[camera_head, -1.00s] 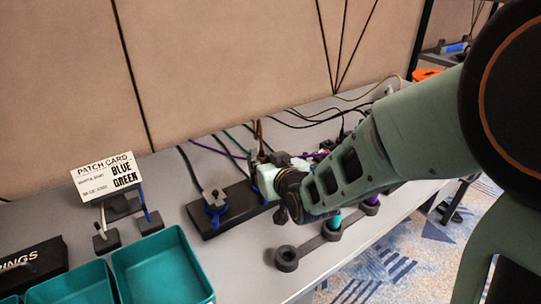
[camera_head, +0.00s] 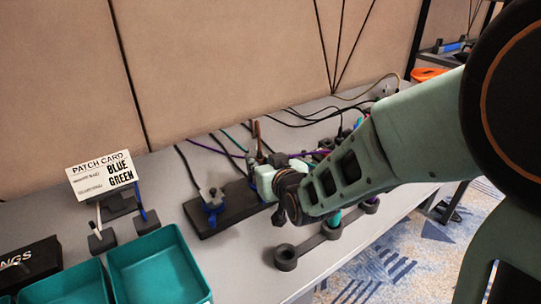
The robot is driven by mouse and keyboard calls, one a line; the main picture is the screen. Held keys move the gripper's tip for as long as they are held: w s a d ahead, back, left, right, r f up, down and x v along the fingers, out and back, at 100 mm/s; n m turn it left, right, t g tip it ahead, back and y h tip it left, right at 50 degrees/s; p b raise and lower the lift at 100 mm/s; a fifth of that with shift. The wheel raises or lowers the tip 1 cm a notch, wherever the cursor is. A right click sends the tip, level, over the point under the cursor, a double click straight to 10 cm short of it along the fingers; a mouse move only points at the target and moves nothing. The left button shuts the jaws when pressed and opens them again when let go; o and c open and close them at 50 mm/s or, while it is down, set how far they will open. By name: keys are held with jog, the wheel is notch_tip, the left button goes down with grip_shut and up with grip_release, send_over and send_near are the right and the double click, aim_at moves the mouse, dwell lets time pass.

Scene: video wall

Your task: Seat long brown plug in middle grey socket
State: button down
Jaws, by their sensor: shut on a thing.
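My gripper (camera_head: 262,172) is at the far end of my green arm, low over the right part of a dark socket strip (camera_head: 225,213). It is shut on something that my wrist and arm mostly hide. A short brown upright piece (camera_head: 257,133) shows just behind the gripper; I take it for part of the long brown plug. I cannot tell whether the plug touches a socket. A grey block with a blue ring (camera_head: 212,198) sits on the left part of the strip. The middle grey socket cannot be made out.
A dark holder with round cups (camera_head: 286,257) lies in front, with a teal and a purple piece near it. A patch card (camera_head: 101,174) reading BLUE GREEN stands left. Teal bins (camera_head: 160,265) are at front left. Several cables cross the table behind the strip.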

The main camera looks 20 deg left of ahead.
jog(key=shift+f+b, duration=0.45)
jog(key=shift+b, duration=0.25)
jog(key=c, duration=1.7)
grip_release()
jog(key=shift+o, duration=0.2)
jog(key=shift+r, duration=0.1)
